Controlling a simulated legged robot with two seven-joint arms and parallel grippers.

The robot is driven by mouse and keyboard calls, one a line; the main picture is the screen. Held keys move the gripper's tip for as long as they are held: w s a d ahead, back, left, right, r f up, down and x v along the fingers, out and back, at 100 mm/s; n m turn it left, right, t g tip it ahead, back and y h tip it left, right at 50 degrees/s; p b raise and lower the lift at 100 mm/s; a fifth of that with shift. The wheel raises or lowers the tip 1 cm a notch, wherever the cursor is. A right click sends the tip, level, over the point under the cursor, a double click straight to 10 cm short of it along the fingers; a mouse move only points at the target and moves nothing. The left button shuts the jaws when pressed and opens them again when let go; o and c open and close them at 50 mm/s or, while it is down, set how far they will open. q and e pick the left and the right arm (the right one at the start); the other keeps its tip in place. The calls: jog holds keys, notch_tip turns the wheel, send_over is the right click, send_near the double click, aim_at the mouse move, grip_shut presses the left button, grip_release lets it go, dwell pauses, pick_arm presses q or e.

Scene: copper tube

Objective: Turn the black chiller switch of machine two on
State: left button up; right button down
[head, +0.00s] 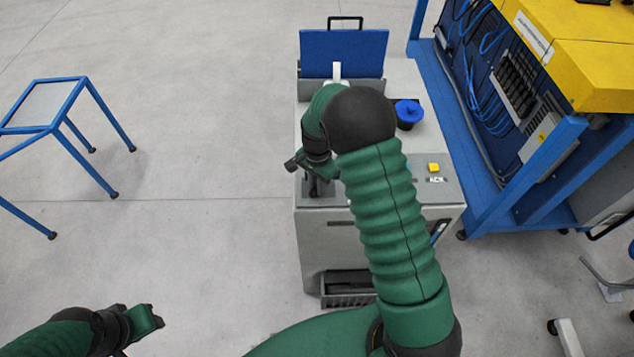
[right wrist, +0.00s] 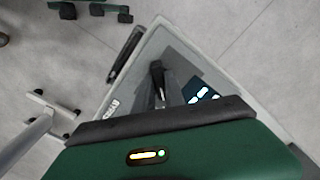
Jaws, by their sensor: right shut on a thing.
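The grey machine (head: 325,240) stands at the centre of the head view, with a blue lid at its far end. My right gripper (head: 317,186) is low at the machine's near left corner, partly covered by my own arm. In the right wrist view my right gripper (right wrist: 160,98) reaches down to a grey panel and is shut on a small dark thing, which seems to be the black chiller switch. The fingers hide most of it, so its position cannot be read. My left gripper (head: 140,325) is empty at the lower left, away from the machine; its finger gap is unclear.
A blue-framed rack with a yellow top (head: 580,60) stands close on the right. A blue-legged table (head: 60,105) stands at the left. The floor between is clear.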

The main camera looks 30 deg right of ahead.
jog(key=shift+w+r+m+p, duration=0.1)
jog(key=shift+m+p, duration=0.55)
jog(key=shift+m, duration=1.25)
jog(key=c, duration=1.4)
grip_release()
jog(key=shift+a, duration=0.1)
notch_tip(320, 180, up, 17)
jog(key=b, duration=0.1)
jog(key=shift+b, duration=0.3)
jog(key=shift+f, duration=0.2)
